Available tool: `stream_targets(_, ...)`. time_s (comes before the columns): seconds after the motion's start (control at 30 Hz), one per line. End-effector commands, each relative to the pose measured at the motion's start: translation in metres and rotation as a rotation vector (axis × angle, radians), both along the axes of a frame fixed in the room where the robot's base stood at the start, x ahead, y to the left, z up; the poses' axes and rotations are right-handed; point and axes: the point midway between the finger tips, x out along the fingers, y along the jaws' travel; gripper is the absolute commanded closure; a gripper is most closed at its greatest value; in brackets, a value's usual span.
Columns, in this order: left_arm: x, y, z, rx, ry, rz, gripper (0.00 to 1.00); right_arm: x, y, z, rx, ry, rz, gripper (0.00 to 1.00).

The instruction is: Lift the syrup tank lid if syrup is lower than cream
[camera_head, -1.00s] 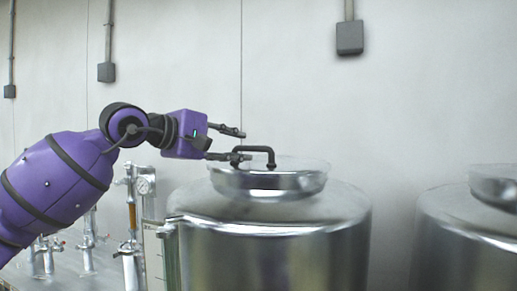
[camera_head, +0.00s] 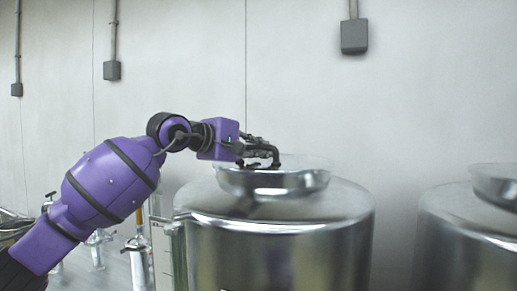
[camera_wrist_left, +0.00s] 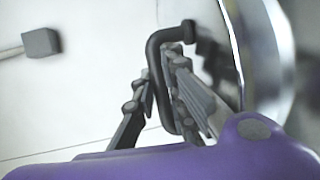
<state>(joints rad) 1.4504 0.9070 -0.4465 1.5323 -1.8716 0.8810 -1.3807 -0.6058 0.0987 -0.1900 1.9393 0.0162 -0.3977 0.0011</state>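A large steel tank (camera_head: 285,255) stands in the middle of the head view. Its round lid (camera_head: 285,183) sits on top with a bent black handle (camera_head: 272,152), which also shows in the wrist view (camera_wrist_left: 154,62). My left gripper (camera_head: 262,148) is at this handle. In the left wrist view its fingers (camera_wrist_left: 160,88) lie on both sides of the handle bar and appear closed on it. I cannot read which tank is syrup or cream. A pale level gauge (camera_head: 162,252) stands at the tank's left; its level is unclear. My right gripper is not in view.
A second steel tank (camera_head: 465,250) with its own lid (camera_head: 500,182) stands at the right, cut off by the frame. Pipes and metal fittings (camera_head: 137,243) stand at the left behind my arm. A plain wall with grey boxes (camera_head: 354,36) is behind.

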Motion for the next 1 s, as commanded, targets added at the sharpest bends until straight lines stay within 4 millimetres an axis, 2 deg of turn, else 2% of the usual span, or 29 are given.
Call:
stream_targets(0.37,0.000,0.001,0.002,-0.003,0.000,0.000,1.00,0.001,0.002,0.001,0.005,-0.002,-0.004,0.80)
stream_targets(0.53,0.001,0.000,0.012,-0.004,-0.002,0.002,1.00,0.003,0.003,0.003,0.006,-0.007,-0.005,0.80)
stream_targets(0.77,0.009,-0.002,0.051,-0.007,-0.008,0.004,1.00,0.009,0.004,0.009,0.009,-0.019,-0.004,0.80)
stream_targets(1.0,0.033,-0.010,0.100,-0.011,-0.005,0.003,1.00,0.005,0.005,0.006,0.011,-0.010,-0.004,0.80)
